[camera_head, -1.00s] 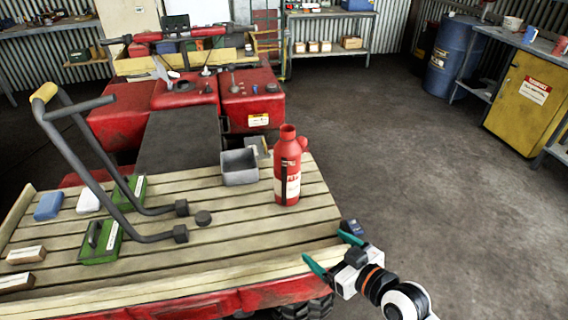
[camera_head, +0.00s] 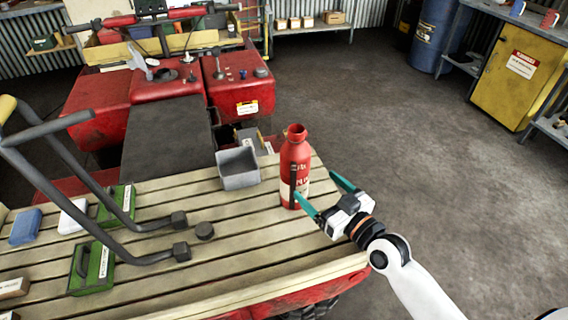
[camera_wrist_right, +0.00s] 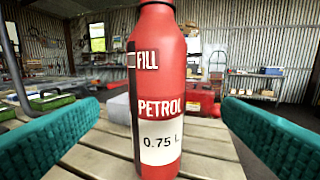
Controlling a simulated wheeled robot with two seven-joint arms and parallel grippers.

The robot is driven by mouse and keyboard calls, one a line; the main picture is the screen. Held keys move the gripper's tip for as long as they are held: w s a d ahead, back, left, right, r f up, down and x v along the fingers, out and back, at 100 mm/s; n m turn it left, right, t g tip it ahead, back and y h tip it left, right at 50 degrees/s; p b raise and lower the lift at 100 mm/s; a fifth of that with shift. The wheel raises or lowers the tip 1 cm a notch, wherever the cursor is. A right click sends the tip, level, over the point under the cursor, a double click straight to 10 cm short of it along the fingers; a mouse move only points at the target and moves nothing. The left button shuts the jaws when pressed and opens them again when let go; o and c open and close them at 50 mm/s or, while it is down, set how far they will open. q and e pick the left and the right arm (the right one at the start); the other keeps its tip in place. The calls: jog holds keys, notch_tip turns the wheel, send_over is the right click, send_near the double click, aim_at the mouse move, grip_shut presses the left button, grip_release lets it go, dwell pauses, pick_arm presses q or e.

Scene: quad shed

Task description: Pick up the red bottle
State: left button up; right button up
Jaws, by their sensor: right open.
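The red bottle (camera_head: 295,172) stands upright on the slatted wooden deck (camera_head: 240,222), near its right edge. In the right wrist view the bottle (camera_wrist_right: 160,75) fills the middle, with the words FILL, PETROL and 0.75 L on it. My right gripper (camera_head: 320,198) is open close to the bottle, on its near right side. In the right wrist view its teal fingers show at the left and right, with the bottle centred between and beyond them. I cannot tell whether the bottle is between the fingertips. My left gripper is out of view.
A grey open box (camera_head: 238,168) stands just left of the bottle, with a black puck (camera_head: 204,231) nearer. Bent dark handlebars (camera_head: 90,190) rise at the left, among green boxes (camera_head: 92,268). The red quad body (camera_head: 235,90) is behind. Open floor lies to the right.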

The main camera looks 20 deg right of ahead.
aim_at(305, 174)
jog(key=p+x, duration=0.1)
jog(key=x, duration=0.4)
jog(key=shift+w+a+r+p, duration=0.15)
jog(key=shift+w+r+p, duration=0.05)
jog(key=shift+p, duration=0.15)
jog(key=p+x, duration=0.1)
jog(key=x, duration=0.4)
jog(key=shift+w+a+f+p, duration=0.1)
jog(key=shift+w+a+p, duration=0.1)
jog(key=shift+a+p, duration=0.1)
jog(key=shift+s, duration=0.1)
jog(key=c, duration=1)
jog(key=shift+c, duration=1)
jog(key=shift+r, duration=0.2)
